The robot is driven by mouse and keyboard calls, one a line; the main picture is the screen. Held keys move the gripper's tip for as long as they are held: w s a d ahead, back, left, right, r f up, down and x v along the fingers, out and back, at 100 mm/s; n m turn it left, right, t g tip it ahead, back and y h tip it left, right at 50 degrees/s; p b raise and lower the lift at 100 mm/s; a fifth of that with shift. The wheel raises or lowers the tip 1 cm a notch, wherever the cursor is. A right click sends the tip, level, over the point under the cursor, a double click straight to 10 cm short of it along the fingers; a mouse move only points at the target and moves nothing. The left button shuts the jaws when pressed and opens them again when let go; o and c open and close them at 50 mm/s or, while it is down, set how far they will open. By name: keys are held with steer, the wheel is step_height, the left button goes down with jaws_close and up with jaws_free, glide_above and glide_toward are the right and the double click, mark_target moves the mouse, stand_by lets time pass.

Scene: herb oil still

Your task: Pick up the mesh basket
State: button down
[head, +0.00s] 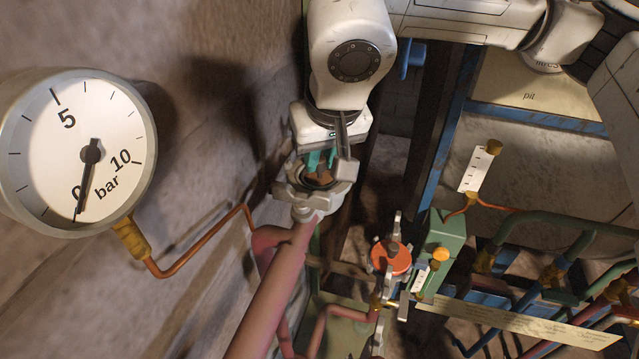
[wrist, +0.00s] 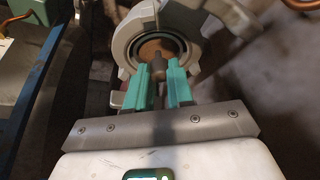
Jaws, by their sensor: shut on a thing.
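My gripper (head: 320,160) reaches into the mouth of an open grey clamp-ringed vessel at the top of a thick pinkish-red pipe. Its two teal fingers (wrist: 159,75) are closed on a small dark upright stem in the wrist view. The stem stands on a round brown piece, which I take for the mesh basket (wrist: 152,47); no mesh weave can be made out. The brown piece also shows below the fingers in the head view (head: 318,178). It sits inside the grey ring (wrist: 126,42). Its lower part is hidden in the vessel.
A large pressure gauge (head: 82,155) hangs at the left, its needle near 0. A thick pinkish-red pipe (head: 272,295) runs down from the vessel. An orange-red capped fitting (head: 391,257) and a green box (head: 440,245) stand at lower right. Several pipes crowd the right side.

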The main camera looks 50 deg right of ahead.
steer(key=shift+r, duration=0.1)
stand_by(0.4)
step_height(320, 180, up, 17)
steer(key=p, duration=0.3)
steer(key=shift+r, duration=0.2)
stand_by(0.9)
steer(key=shift+f, duration=0.1)
